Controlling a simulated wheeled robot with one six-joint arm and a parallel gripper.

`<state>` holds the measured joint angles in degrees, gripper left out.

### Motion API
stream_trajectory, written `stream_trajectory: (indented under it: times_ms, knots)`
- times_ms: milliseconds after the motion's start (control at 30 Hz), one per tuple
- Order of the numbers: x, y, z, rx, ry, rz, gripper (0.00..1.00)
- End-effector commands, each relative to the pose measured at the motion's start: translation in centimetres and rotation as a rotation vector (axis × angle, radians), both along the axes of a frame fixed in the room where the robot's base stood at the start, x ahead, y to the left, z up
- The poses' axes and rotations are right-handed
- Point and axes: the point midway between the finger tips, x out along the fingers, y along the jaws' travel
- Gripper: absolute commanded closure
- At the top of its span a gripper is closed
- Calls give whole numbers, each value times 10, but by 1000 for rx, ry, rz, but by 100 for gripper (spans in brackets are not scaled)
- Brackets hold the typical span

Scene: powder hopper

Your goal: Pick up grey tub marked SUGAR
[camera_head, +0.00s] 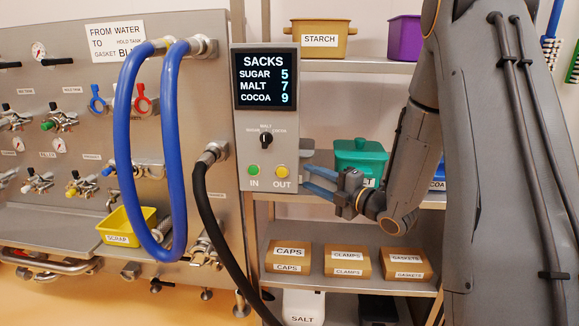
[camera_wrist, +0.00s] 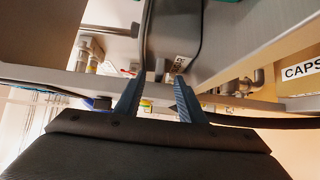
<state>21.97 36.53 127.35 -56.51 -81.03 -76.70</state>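A grey tub (camera_head: 307,152) sits on the middle shelf in the head view, mostly hidden behind the control panel. No label shows on it there. My gripper (camera_head: 308,178) reaches in from the right, in front of the shelf by the panel's edge. Its two blue fingers are apart with nothing held between them. In the wrist view my gripper (camera_wrist: 157,82) points at the tub's near end; I cannot tell whether it touches.
The control panel (camera_head: 265,120) with its SACKS screen stands close left of my gripper. A teal tub (camera_head: 360,155) is on the same shelf, right of it. Boxes marked CAPS (camera_head: 288,258), CLAMPS (camera_head: 347,261) and GASKETS (camera_head: 405,263) fill the shelf below. A black hose (camera_head: 215,210) hangs left.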

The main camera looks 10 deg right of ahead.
Motion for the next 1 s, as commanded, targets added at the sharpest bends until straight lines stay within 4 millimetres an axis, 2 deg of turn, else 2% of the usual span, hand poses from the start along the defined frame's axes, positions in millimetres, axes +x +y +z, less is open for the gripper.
stream_trajectory:
  times_ms: [367, 600, 667, 833, 1000]
  knots:
    - [38, 25, 0, 0, 2, -1, 64]
    - [42, 26, -1, 1, 3, -3, 64]
    - [42, 26, -1, 1, 3, -3, 71]
    - [42, 26, -1, 1, 3, -3, 100]
    - [42, 26, 0, 1, 1, -3, 100]
